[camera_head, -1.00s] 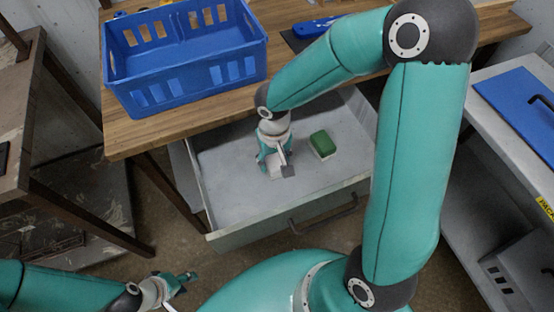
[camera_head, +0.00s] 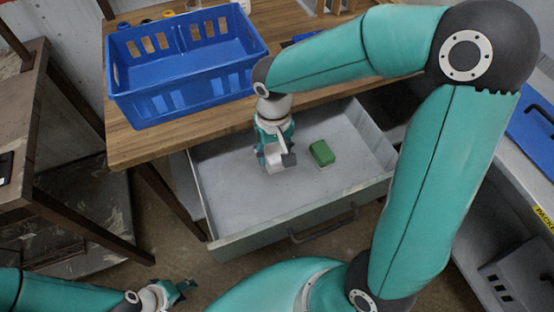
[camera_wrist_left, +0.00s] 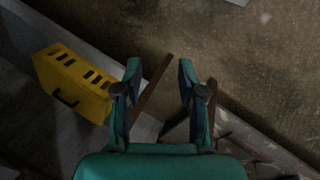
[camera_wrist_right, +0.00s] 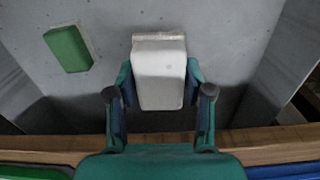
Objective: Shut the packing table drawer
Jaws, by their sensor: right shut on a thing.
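The packing table drawer (camera_head: 240,205) is pulled out from under the wooden table, with its dark handle (camera_head: 322,228) on the front panel. My right gripper (camera_head: 277,160) is inside the drawer's outline, well behind the handle. It is shut on a white block (camera_wrist_right: 158,72), seen between its fingers in the right wrist view. Whether the block touches the drawer floor is unclear. A green block (camera_head: 322,153) lies in the drawer, to the right of that gripper. My left gripper (camera_head: 186,289) is open and empty, low at the left and apart from the drawer.
A blue crate (camera_head: 185,85) stands on the wooden tabletop (camera_head: 135,145) behind the drawer. A brown table (camera_head: 18,140) is at the left. A grey bench with a blue item (camera_head: 535,140) is at the right. A yellow box (camera_wrist_left: 72,82) shows in the left wrist view.

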